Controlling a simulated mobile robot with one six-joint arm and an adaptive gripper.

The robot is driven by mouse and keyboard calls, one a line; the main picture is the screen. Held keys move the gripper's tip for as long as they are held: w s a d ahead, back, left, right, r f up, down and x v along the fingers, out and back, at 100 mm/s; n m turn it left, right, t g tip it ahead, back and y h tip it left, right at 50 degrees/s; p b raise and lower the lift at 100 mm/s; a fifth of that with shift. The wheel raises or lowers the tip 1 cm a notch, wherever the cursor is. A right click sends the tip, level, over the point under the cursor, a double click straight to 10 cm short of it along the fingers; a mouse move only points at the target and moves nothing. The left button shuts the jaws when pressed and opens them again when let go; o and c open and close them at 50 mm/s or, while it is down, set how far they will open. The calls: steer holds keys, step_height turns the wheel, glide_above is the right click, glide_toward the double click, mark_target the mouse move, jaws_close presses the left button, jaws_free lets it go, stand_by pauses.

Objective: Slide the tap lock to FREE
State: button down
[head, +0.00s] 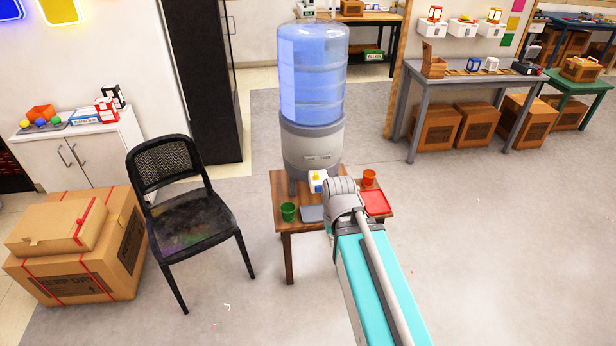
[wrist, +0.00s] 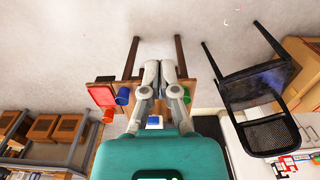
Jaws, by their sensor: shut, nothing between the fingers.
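A water dispenser (head: 312,145) with a large blue bottle (head: 313,70) stands on a small wooden table (head: 284,222). A small white, yellow and blue part (head: 318,181) is low on its front, where the tap is; the lock's position cannot be read. A white and blue piece also shows in the wrist view (wrist: 154,124), between the gripper's fingers and the teal arm housing. My gripper (wrist: 160,66) is shut and empty, its fingers over the table.
A blue cup (wrist: 123,95) shows in the wrist view.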

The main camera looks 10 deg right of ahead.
steer(key=shift+w, duration=0.15)
steer(key=w+d+f+n+t+h+b, duration=0.1)
steer(key=w+d+f+t+h+b, duration=0.15)
steer(key=w+b, duration=0.35)
steer(key=w+d+f+n+t+h+b, duration=0.1)
steer(key=w+f+t+h+b, duration=0.1)
steer(key=w+f+b, duration=0.3)
steer(key=w+d+f+n+t+h+b, duration=0.1)
steer(key=w+d+f+t+h+b, duration=0.15)
steer(key=w+b, duration=0.4)
steer(key=w+a+f+n+t+y+b, duration=0.1)
steer(key=w+a+f+n+t+b, duration=0.1)
steer(key=w+a+n+t+b, duration=0.3)
steer(key=w+a+f+n+t+y+b, duration=0.1)
steer(key=w+a+f+n+t+b, duration=0.2)
steer(key=w+b, duration=0.8)
steer(key=a+n+t, duration=0.2)
steer(key=a+n, duration=0.1)
steer(key=n, duration=0.1)
steer(key=shift+w+a+y, duration=0.3)
steer(key=shift+w+a, duration=0.05)
steer(key=shift+w+d+f, duration=0.1)
